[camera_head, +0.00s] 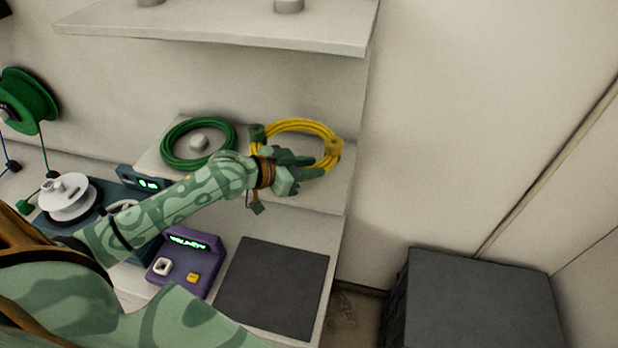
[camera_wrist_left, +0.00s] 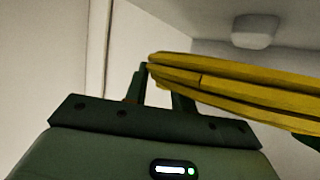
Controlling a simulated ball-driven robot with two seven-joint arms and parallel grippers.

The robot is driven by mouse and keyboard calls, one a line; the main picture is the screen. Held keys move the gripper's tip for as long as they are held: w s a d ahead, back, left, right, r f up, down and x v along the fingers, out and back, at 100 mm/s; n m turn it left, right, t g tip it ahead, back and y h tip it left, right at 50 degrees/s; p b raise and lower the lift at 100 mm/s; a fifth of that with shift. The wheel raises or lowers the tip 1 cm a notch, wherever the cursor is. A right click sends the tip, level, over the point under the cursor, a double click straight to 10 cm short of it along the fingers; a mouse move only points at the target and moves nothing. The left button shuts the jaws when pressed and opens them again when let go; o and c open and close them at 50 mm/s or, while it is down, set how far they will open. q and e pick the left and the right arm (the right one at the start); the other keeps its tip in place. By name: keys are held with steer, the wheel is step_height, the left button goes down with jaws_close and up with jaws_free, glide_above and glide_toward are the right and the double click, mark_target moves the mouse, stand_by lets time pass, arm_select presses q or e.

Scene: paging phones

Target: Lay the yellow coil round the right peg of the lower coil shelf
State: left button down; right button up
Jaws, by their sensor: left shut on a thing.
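The yellow coil (camera_head: 297,123) is a loop of cable above the right part of the lower coil shelf (camera_head: 335,195). My left gripper (camera_head: 300,167) is shut on its near side. In the left wrist view the yellow coil (camera_wrist_left: 250,85) passes at the fingers of my left gripper (camera_wrist_left: 160,88) and runs off to the right. The right peg of the lower shelf cannot be made out in the head view. A pale peg (camera_wrist_left: 256,31) shows beyond the coil in the wrist view; I cannot tell which peg it is. My right gripper is out of view.
A green coil (camera_head: 167,150) lies round the left peg (camera_head: 199,142). The upper shelf (camera_head: 220,30) overhangs behind. Below are a purple device (camera_head: 190,262), a dark mat (camera_head: 273,285) and a white spool (camera_head: 68,197). A dark box (camera_head: 480,295) stands at the right.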

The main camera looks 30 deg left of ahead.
mark_target(309, 187)
arm_select(q)
steer(key=shift+w+a+f+b, duration=0.2)
steer(key=shift+w+f, duration=0.25)
steer(key=shift+f, duration=0.15)
steer(key=shift+w+a+f+b, duration=0.1)
steer(key=shift+w+a+f, duration=0.1)
steer(key=shift+w+f, duration=0.3)
step_height(309, 187, down, 3)
steer(key=shift+w+a+f, duration=0.1)
steer(key=shift+f, duration=0.25)
steer(key=c, duration=1.2)
jaws_free()
steer(key=shift+o, duration=0.2)
